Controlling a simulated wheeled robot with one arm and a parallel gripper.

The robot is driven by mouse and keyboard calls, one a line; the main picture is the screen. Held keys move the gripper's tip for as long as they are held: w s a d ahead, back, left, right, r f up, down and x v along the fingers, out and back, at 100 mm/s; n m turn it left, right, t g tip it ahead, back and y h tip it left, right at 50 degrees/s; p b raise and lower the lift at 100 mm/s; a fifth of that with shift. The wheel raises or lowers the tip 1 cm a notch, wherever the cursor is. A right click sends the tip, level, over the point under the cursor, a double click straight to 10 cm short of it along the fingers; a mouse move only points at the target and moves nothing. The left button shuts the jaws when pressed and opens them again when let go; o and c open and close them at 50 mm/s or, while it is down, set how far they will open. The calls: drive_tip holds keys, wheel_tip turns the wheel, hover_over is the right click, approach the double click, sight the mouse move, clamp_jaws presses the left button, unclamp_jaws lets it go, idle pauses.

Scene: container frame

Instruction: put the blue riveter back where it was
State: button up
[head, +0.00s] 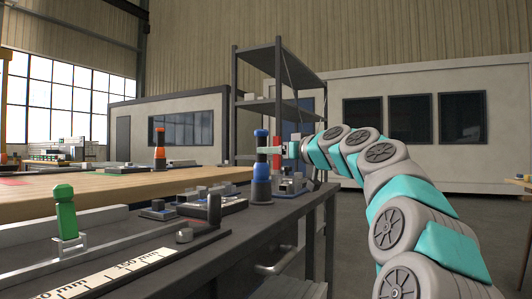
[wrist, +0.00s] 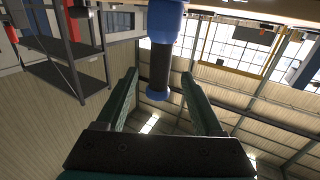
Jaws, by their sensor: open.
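The blue riveter (head: 261,171) stands upright at the far end of the dark workbench, with a blue top, a black middle and a blue lower body. My gripper (head: 268,150) is at the height of its black upper part, reaching in from the right. In the wrist view the riveter (wrist: 155,65) shows between the two spread fingers of my gripper (wrist: 160,75), with gaps on both sides. The gripper is open. Whether the riveter's foot sits in a holder is hard to tell.
A green tool (head: 65,215) stands in a holder on the near bench, behind a ruler strip (head: 110,277). An orange-topped tool (head: 160,150) stands on the wooden table (head: 110,190). Small devices (head: 205,203) lie left of the riveter. A metal shelf (head: 280,105) rises behind.

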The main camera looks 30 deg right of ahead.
drive_tip(key=shift+s+d, duration=0.15)
drive_tip(key=shift+s, duration=0.55)
drive_tip(key=shift+s+d, duration=0.1)
drive_tip(key=shift+s, duration=0.6)
